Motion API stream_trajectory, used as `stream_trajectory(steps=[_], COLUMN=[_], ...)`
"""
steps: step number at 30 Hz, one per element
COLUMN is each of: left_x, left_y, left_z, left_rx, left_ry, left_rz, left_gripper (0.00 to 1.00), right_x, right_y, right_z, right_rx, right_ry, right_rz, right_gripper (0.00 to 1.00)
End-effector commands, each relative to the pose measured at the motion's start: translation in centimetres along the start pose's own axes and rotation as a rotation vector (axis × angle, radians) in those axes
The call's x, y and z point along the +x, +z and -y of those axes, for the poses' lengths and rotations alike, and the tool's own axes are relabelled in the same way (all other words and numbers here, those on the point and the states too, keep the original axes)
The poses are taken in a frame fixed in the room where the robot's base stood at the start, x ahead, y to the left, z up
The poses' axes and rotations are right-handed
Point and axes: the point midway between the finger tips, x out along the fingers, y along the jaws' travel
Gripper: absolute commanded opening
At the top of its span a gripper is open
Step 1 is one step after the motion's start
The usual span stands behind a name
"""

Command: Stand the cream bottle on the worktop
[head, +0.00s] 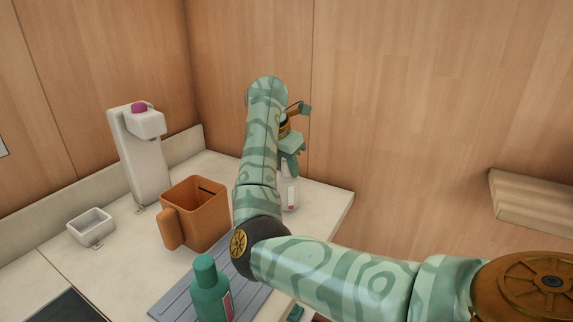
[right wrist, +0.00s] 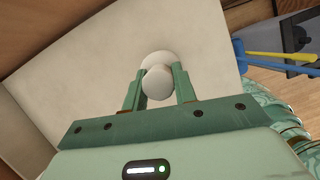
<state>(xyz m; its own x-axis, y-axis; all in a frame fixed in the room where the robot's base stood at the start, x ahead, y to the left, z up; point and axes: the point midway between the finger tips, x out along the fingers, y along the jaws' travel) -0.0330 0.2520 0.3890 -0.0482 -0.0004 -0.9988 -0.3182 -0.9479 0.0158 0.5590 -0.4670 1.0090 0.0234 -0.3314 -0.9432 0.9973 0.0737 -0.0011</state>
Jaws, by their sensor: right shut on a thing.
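The cream bottle (head: 291,194) shows in the head view below my right gripper (head: 291,163), near the back right edge of the worktop (head: 118,266). It looks upright, with a pink mark on its label, and my arm hides part of it. In the right wrist view, the fingers of my right gripper (right wrist: 160,88) are shut on the bottle's round pale cap (right wrist: 157,84), with the worktop (right wrist: 80,75) below. I cannot tell whether the bottle's base touches the worktop. My left gripper is not in view.
A green bottle (head: 210,292) stands on a grey ribbed mat (head: 172,300) in front. An orange-brown jug (head: 196,210), a white dispenser (head: 143,160) and a small white dish (head: 91,228) stand to the left. A wooden shelf (head: 530,205) is at right.

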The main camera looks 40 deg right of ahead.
Motion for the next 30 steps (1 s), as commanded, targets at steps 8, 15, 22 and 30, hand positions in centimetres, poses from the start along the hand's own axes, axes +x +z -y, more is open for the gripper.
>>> stream_trajectory(steps=[8,15,22,30], left_x=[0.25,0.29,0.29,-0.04], left_y=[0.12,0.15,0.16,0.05], left_z=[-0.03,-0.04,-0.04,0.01], left_rx=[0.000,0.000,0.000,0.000], left_ry=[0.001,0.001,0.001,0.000], left_rz=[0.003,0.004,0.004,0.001], left_gripper=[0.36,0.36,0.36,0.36], right_x=[0.47,0.57,0.58,-0.17], right_y=[-0.17,-0.21,-0.21,-0.17], right_z=[-0.01,-0.01,0.00,-0.01], right_rx=[0.000,0.000,0.000,0.000], right_ry=[0.000,0.000,0.000,0.002], right_rz=[0.000,0.000,0.000,-0.001], right_gripper=[0.00,0.53,0.53,0.53])
